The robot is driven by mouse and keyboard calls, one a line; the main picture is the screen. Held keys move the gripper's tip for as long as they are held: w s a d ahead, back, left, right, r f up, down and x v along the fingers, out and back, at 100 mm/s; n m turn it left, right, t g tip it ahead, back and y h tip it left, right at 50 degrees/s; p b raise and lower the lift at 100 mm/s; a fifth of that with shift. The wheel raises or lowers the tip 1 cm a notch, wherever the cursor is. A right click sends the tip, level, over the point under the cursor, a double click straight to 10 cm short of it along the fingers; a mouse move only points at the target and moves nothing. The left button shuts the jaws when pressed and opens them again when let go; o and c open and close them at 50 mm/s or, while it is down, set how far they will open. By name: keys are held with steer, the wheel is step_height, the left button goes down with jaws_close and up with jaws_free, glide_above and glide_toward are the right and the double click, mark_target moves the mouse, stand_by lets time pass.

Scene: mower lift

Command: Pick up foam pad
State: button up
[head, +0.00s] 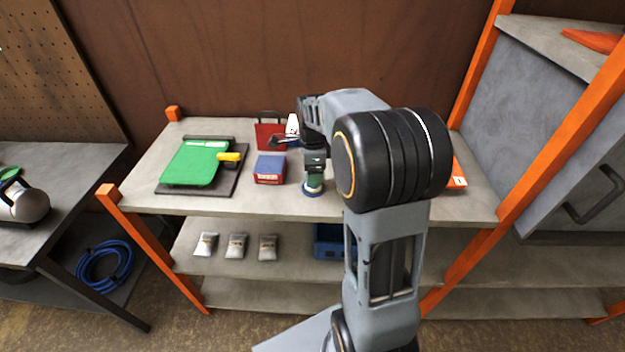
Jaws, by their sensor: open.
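No thing in the head view is plainly a foam pad, and I cannot tell which one it is. A box with a blue top and red side (270,169) stands on the bench top, left of my arm. A small upright green item with a round blue-and-white base (313,187) stands just right of it. My gripper (284,140) is open, with dark fingers pointing left. It is near a red item with a dark handle (267,132) at the back. I cannot tell whether they touch. My arm hides part of the bench.
A green slab with a yellow part (198,163) lies on a dark board at left. Several grey pouches (236,245) and a blue bin (329,242) sit on the lower shelf. Orange posts (152,247) frame the bench. A grey cabinet (560,130) stands right.

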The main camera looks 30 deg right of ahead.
steer(key=shift+f, duration=1.05)
steer(key=shift+c, duration=0.2)
steer(key=c, duration=1)
steer(key=shift+r, duration=0.1)
steer(key=shift+r, duration=0.5)
steer(key=s+a+r+b, duration=0.2)
steer(key=s+a+r, duration=0.5)
steer(key=s+r, duration=0.4)
steer(key=shift+s+r, duration=0.4)
steer(key=shift+s, duration=0.2)
